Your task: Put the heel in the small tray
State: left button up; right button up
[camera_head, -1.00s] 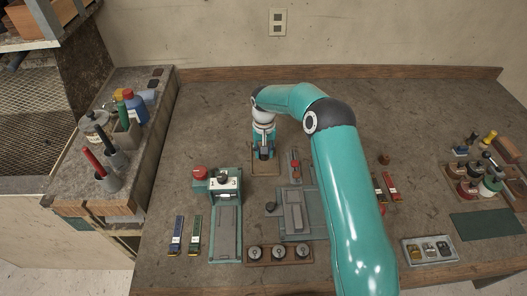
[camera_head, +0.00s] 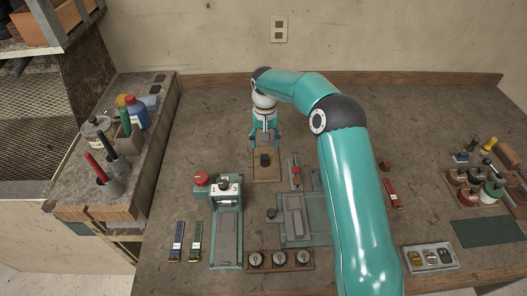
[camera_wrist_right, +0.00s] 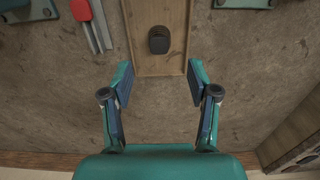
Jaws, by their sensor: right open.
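The heel (camera_head: 265,160) is a small dark block lying in the small tray (camera_head: 266,176), a shallow wooden tray at the back middle of the bench. In the right wrist view the heel (camera_wrist_right: 159,40) lies inside the tray (camera_wrist_right: 177,66), between its side walls and clear of my fingers. My right gripper (camera_head: 265,143) is open and empty, behind and above the heel. Its two fingers (camera_wrist_right: 160,82) are spread wide, with nothing between them in the wrist view. My left gripper is not in view.
A green press with a red knob (camera_head: 201,179) stands left of the tray. A red-topped tool (camera_head: 296,172) and a grey plate fixture (camera_head: 293,216) are to the right. A wooden strip with several round knobs (camera_head: 281,261) lies in front. The bench behind is clear.

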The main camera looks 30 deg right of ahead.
jog(key=shift+r, duration=2.1)
